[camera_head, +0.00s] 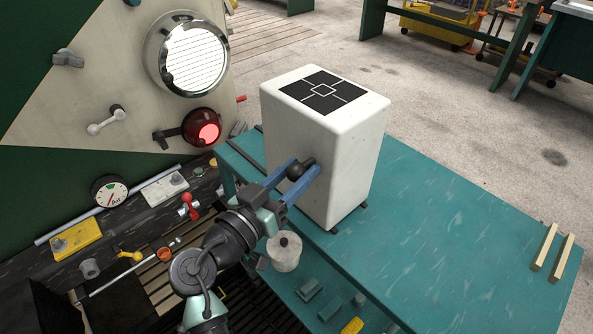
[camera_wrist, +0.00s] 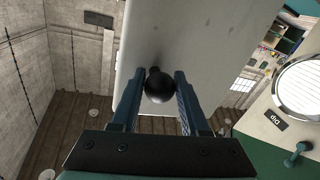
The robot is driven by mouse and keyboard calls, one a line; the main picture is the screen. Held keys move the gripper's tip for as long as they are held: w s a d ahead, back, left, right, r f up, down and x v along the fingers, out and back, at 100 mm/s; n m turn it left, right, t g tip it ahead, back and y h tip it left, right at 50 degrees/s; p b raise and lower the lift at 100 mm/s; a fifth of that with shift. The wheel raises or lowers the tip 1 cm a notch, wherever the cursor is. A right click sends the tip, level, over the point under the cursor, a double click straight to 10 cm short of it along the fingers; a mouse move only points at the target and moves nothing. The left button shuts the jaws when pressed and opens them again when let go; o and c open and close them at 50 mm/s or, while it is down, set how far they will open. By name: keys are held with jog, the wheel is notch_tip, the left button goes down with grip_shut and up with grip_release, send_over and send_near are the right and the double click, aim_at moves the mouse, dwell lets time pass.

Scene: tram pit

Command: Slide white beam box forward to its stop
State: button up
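The white beam box (camera_head: 310,150) stands upright on the teal table, with a black target pattern (camera_head: 322,91) on its top. A black ball knob (camera_wrist: 159,86) sticks out from the box's near side. My gripper (camera_head: 303,170) is at this knob, with one blue finger on each side of it. In the wrist view the fingers (camera_wrist: 160,88) appear to touch the ball on both sides, with no clear gap. The pale box face (camera_wrist: 195,40) fills the upper middle behind the knob. The stop cannot be made out.
The teal table (camera_head: 440,215) has free room right of the box, with two wooden strips (camera_head: 552,250) near its right edge. A panel with a round lamp (camera_head: 194,60) and red light (camera_head: 203,127) stands left.

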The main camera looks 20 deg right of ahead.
grip_shut()
dwell(1.1)
